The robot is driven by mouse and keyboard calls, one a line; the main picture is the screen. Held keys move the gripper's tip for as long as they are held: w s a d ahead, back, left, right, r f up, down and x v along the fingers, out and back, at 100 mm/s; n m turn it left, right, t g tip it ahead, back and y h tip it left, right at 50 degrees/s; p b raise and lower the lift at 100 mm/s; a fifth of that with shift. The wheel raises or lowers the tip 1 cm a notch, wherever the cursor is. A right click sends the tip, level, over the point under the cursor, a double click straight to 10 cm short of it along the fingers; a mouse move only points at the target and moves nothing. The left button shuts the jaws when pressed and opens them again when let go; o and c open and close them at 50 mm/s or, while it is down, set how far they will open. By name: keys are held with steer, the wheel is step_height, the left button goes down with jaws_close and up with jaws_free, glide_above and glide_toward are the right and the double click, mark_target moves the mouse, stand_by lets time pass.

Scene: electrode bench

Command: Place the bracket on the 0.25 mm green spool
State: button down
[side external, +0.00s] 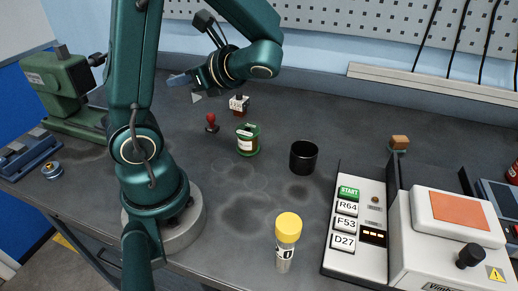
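A green spool (247,141) with a pale label stands on the dark bench near the middle; its size marking is too small to read. My gripper (182,81) is behind and left of the spool, above the bench, pointing left. A bluish piece shows at its tip; I cannot tell whether it is a finger or something held. A small light grey angular piece (196,97) shows just below my gripper. It may be the bracket, but it is too small to be sure, and I cannot tell whether it touches my gripper.
A red-knobbed piece (211,123) and a brown-and-white block (239,103) stand near the spool. A black cup (303,158) is right of it. A yellow-capped vial (287,240) stands in front, left of the button panel (356,225). Bench left of the vial is clear.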

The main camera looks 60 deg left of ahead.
steer(key=shift+w+a+r+m+t+y, duration=0.2)
steer(key=shift+a+r+m+t, duration=0.15)
steer(key=shift+r+t, duration=0.1)
steer(key=shift+w+a+r+m+t+y, duration=0.2)
steer(key=shift+a+r+m+t, duration=0.1)
steer(key=shift+r+m+t, duration=0.1)
steer(key=shift+w+a+r, duration=0.1)
steer(key=shift+w+r, duration=0.05)
steer(key=shift+w, duration=0.25)
glide_above(243, 132)
step_height(243, 132, down, 7)
steer(key=shift+s+r, duration=0.1)
steer(key=shift+r, duration=0.05)
steer(key=shift+f, duration=2.05)
steer(key=shift+f, duration=0.1)
steer(key=c, duration=1.1)
jaws_free()
